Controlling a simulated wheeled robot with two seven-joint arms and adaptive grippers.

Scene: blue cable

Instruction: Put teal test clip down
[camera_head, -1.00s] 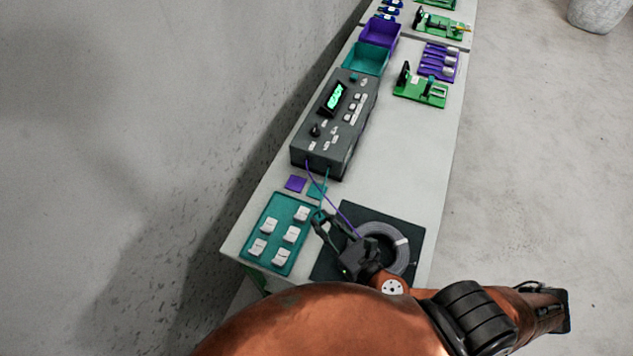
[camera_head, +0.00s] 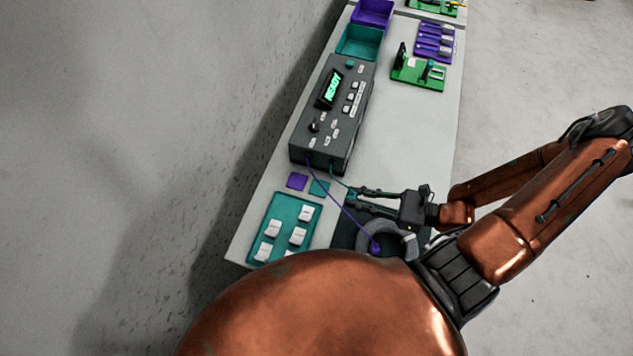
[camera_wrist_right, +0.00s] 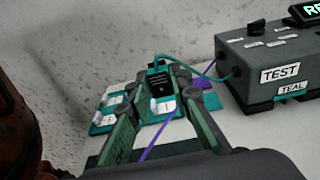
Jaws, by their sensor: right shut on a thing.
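My right gripper (camera_head: 352,199) reaches in from the right and is shut on the teal test clip. In the right wrist view the gripper (camera_wrist_right: 160,88) holds the dark clip (camera_wrist_right: 158,72) between its fingertips, and the teal cable (camera_wrist_right: 195,70) runs from it to the tester. In the head view the clip is too small to tell from the fingertips. The fingertips are just right of and below the teal square (camera_head: 319,188) on the bench, and I cannot tell their height above it. My left gripper is not in view.
The grey tester (camera_head: 335,115) shows READY. A purple square (camera_head: 297,181) lies beside the teal one. A teal tray (camera_head: 257,226) holds several white parts. The purple clip (camera_head: 375,246) lies at the grey cable coil (camera_head: 402,243), its purple cable (camera_head: 335,197) crossing near my fingers.

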